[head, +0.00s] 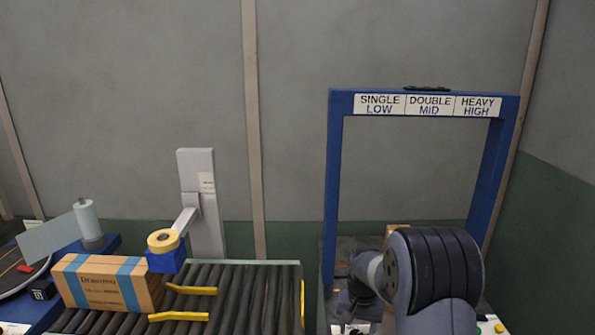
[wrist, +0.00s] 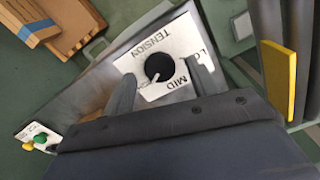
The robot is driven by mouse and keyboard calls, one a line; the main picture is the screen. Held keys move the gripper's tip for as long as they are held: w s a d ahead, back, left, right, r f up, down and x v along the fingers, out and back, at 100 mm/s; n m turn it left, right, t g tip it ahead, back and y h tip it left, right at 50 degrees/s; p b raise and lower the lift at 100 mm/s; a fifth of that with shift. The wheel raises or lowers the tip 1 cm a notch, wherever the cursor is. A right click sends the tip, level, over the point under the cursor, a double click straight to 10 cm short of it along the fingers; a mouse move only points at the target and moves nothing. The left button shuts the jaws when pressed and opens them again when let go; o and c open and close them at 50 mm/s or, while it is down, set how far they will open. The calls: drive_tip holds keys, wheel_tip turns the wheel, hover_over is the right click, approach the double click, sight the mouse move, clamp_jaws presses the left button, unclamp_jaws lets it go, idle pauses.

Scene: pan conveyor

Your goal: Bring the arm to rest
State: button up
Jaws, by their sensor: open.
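In the wrist view my gripper (wrist: 163,82) is open, with two grey fingers spread apart. A black knob (wrist: 159,67) on a white plate (wrist: 135,56) shows between and just beyond the fingers. The plate reads TENSION and MID, with another label partly hidden by the right finger. A white mark on the knob points toward the lower left. I cannot tell whether either finger touches the knob. In the head view my arm (head: 432,270) is bent at the lower right, and my gripper is hidden there.
A blue frame (head: 334,190) labelled SINGLE LOW, DOUBLE MID and HEAVY HIGH stands behind my arm. A roller conveyor (head: 245,300) with yellow guides bears a taped carton (head: 108,283) at the left. Green and yellow buttons (wrist: 35,142) and a yellow bar (wrist: 279,80) flank my gripper.

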drive_tip(key=shift+f, duration=0.65)
drive_tip(key=n+p, duration=0.1)
drive_tip(key=n, duration=0.4)
drive_tip(key=shift+r+n, duration=0.1)
drive_tip(key=shift+n, duration=0.3)
drive_tip(key=n+p, duration=0.2)
drive_tip(key=n, duration=0.4)
wheel_tip(320, 180, up, 10)
drive_tip(key=shift+r, duration=0.2)
drive_tip(key=shift+r, duration=0.1)
